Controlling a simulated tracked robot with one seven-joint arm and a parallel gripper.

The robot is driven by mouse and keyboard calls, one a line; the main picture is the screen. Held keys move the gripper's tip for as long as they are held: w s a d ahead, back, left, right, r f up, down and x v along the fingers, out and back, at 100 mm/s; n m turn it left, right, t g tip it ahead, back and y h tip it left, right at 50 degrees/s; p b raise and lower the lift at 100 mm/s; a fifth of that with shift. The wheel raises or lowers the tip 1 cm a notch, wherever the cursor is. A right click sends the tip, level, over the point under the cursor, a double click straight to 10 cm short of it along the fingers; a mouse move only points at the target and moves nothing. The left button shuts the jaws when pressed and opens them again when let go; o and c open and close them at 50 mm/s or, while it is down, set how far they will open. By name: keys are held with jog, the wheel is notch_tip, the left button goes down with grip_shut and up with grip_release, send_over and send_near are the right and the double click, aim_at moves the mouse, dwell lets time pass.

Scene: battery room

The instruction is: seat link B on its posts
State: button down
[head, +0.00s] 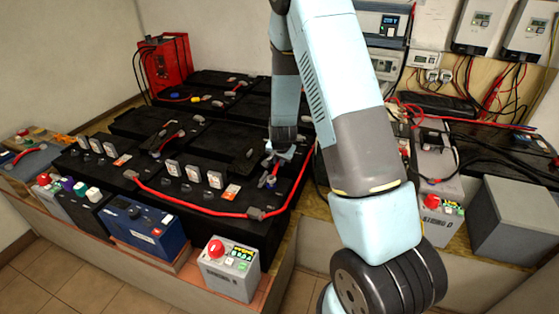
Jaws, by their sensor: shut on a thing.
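My gripper (281,152) is small in the head view, pointing down over the right end of the front black battery block (225,160). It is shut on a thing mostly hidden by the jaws. A short red piece (271,163) shows at the jaws, which I take to be link B; no label is readable. A small blue-purple part (267,182) is just below it on the battery top. The posts under the gripper are too small and covered to make out. Whether the held piece touches them I cannot tell.
A long red cable (190,208) runs along the battery's front edge. Upright white tabs (193,174) stand on top. A grey box with a red button (228,268) and a blue unit (145,226) sit in front. Cables and a grey box (515,220) crowd the right.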

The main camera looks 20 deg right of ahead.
jog(key=shift+f, duration=1.1)
dwell(1.4)
jog(key=c, duration=0.6)
grip_release()
jog(key=shift+r, duration=4)
jog(key=shift+r, duration=0.1)
